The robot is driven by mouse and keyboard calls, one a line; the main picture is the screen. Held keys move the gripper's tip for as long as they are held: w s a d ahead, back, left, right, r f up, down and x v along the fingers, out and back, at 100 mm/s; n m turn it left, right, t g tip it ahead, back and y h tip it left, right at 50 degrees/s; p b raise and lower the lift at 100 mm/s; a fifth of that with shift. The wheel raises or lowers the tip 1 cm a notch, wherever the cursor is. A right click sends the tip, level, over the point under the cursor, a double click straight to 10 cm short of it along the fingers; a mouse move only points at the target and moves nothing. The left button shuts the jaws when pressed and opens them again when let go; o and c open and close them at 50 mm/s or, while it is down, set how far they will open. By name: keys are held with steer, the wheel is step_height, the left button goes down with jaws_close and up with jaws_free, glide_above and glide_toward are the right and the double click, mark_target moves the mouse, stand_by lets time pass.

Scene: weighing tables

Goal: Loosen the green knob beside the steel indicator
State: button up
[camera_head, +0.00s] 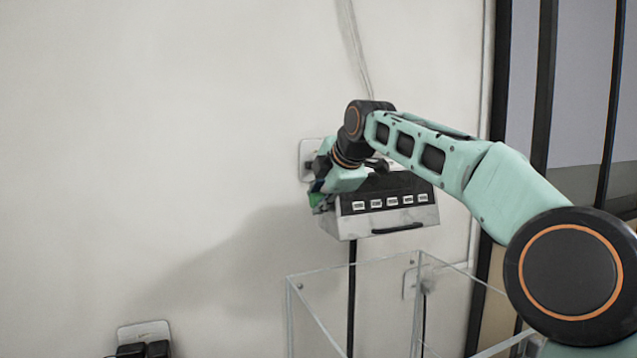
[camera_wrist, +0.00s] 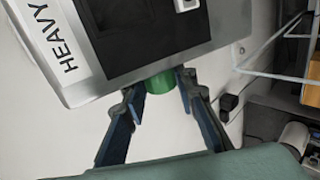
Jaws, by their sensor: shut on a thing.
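The steel indicator (camera_head: 350,224) is a box with a dark front panel, mounted on the wall in the head view. Its steel edge also shows in the wrist view (camera_wrist: 215,40), beside a white HEAVY label (camera_wrist: 62,45). The green knob (camera_wrist: 160,82) sticks out from the side of the box, between my fingers. A little green of it shows at the box's left in the head view (camera_head: 315,200). My gripper (camera_wrist: 160,92) is shut on the knob, one dark blue finger on each side. My wrist hides part of the box's left end in the head view.
A clear open-topped case (camera_head: 290,300) stands below the indicator. A black cable (camera_head: 351,290) hangs down from the box. A wall socket with black plugs (camera_head: 143,343) is at lower left. The wall left of my gripper is clear.

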steer(key=shift+a+g+h+p, duration=0.1)
steer(key=shift+g+h+p, duration=0.2)
steer(key=shift+g+p, duration=0.25)
stand_by(0.4)
steer(key=o, duration=1.2)
steer(key=shift+c, duration=0.2)
steer(key=shift+r, duration=0.1)
steer(key=v, duration=1.2)
steer(key=shift+w, duration=0.1)
